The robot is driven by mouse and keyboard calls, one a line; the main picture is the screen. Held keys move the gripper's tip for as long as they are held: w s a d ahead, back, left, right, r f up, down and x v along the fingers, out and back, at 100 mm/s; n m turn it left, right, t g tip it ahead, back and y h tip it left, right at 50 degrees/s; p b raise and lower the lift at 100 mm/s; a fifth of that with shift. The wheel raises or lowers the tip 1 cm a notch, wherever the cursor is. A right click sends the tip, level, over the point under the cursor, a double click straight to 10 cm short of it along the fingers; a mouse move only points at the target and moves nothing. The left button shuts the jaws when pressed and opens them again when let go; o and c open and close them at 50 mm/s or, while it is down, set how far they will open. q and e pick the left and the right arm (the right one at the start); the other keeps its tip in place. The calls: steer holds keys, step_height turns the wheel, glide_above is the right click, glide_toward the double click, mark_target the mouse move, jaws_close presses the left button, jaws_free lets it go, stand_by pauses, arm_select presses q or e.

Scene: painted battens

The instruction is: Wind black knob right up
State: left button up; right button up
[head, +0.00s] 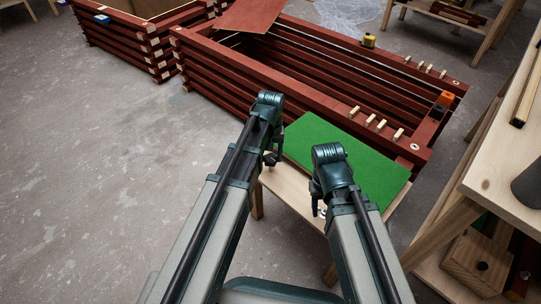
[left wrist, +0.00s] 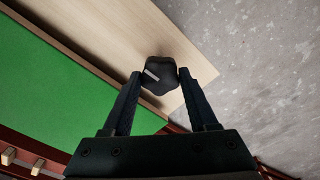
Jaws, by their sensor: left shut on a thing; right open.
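The black knob (left wrist: 161,66) sits on a pale wooden board (left wrist: 110,25), seen from above in the left wrist view. A pale pointer mark on it slants toward the upper left of that picture. My left gripper (left wrist: 160,77) is shut on the knob, one finger on each side. In the head view my left gripper (head: 270,160) is at the near left edge of the green-topped bench, and the knob is hard to make out there. My right gripper (head: 318,208) is open, low over the near edge of the bench; a small pale item beside it is mostly hidden.
A green mat (head: 340,145) covers most of the bench. Behind it stand stacked red battens (head: 270,75) with pale pegs (head: 376,121) and a yellow tape measure (head: 369,40). A wooden workbench (head: 510,160) stands at the right. Grey floor lies open at the left.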

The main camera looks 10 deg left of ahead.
arm_select(q)
steer(key=m, duration=0.4)
steer(key=shift+m, duration=0.3)
steer(key=m, duration=0.5)
steer(key=shift+m, duration=0.3)
steer(key=m, duration=1.3)
steer(key=shift+m, duration=0.3)
steer(key=m, duration=0.3)
steer(key=shift+m, duration=0.3)
steer(key=m, duration=0.3)
steer(key=shift+m, duration=2.1)
